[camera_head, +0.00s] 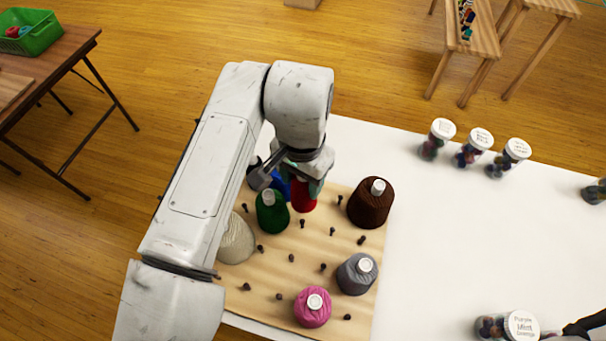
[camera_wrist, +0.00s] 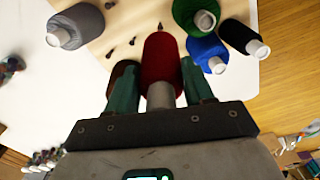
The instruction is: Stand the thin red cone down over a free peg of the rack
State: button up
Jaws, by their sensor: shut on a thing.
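The thin red cone (camera_head: 304,197) is at the back of the wooden peg rack (camera_head: 285,250), between the green cone and the brown cone, partly hidden by my gripper (camera_head: 302,181). In the wrist view, my gripper (camera_wrist: 160,76) has its green fingers shut on either side of the red cone (camera_wrist: 162,54), near its pale narrow end. A bare peg (camera_wrist: 160,27) shows just beyond the cone's wide end. I cannot tell whether the cone touches the rack. Several other bare pegs, such as one peg (camera_head: 291,258) near the middle, stand on the rack.
Close neighbours are the green cone (camera_head: 271,214), blue cone (camera_wrist: 206,50), black cone (camera_wrist: 240,36) and brown cone (camera_head: 368,207). Cream (camera_head: 236,242), grey (camera_head: 353,277) and pink (camera_head: 311,311) cones stand farther off. Lidded jars (camera_head: 477,150) stand on the white table (camera_head: 450,235), otherwise largely clear.

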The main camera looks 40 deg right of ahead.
aim_at(301, 191)
notch_tip(301, 191, down, 8)
jog(key=b, duration=0.4)
jog(key=shift+b, duration=0.35)
jog(key=shift+s+a, duration=0.1)
jog(key=shift+a, duration=0.2)
jog(key=shift+f, duration=0.15)
jog(key=shift+f+b, duration=1.9)
jog(key=shift+f, duration=0.85)
jog(key=shift+f, duration=0.2)
jog(key=o, duration=1.1)
jog(key=shift+o, duration=0.2)
notch_tip(301, 191, up, 11)
jog(key=shift+s+f, duration=0.1)
